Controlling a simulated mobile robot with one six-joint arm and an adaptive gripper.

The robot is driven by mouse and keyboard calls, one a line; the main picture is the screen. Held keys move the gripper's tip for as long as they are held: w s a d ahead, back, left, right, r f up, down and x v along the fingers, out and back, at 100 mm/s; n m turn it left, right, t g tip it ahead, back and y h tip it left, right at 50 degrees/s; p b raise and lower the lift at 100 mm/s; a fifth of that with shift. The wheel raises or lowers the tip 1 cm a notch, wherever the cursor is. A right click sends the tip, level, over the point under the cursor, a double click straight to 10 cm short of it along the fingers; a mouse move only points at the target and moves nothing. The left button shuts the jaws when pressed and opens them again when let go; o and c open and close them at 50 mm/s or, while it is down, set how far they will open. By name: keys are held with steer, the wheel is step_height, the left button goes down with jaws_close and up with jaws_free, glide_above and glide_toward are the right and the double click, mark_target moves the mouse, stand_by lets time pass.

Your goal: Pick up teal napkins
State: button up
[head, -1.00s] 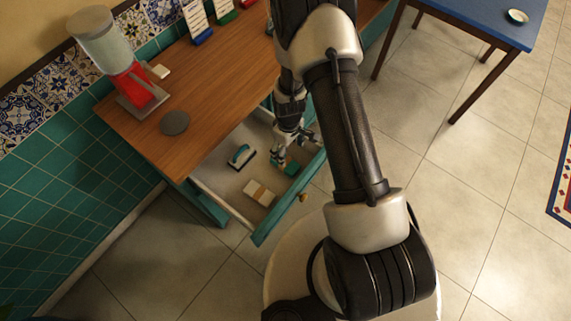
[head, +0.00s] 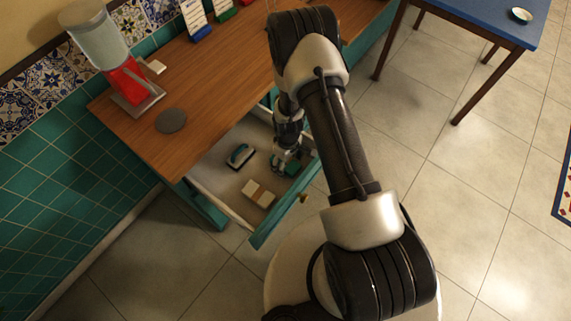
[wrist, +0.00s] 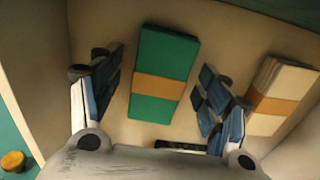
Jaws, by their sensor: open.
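The teal napkins (wrist: 166,60) are a flat green stack with a tan band around it, lying on the bottom of the open drawer (head: 222,182). In the wrist view they lie between the two fingers of my gripper (wrist: 162,90), with a gap on each side. My gripper is open and points down into the drawer. In the head view, my gripper (head: 284,160) partly covers the teal napkins (head: 290,170).
A white banded stack (wrist: 285,92) lies beside the teal one, past one finger. It also shows in the head view (head: 258,193). The drawer walls are close around. A red dispenser (head: 132,85) stands on the counter.

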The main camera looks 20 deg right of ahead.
steer(key=c, duration=1.2)
steer(key=shift+o, duration=0.2)
steer(key=shift+r, duration=0.2)
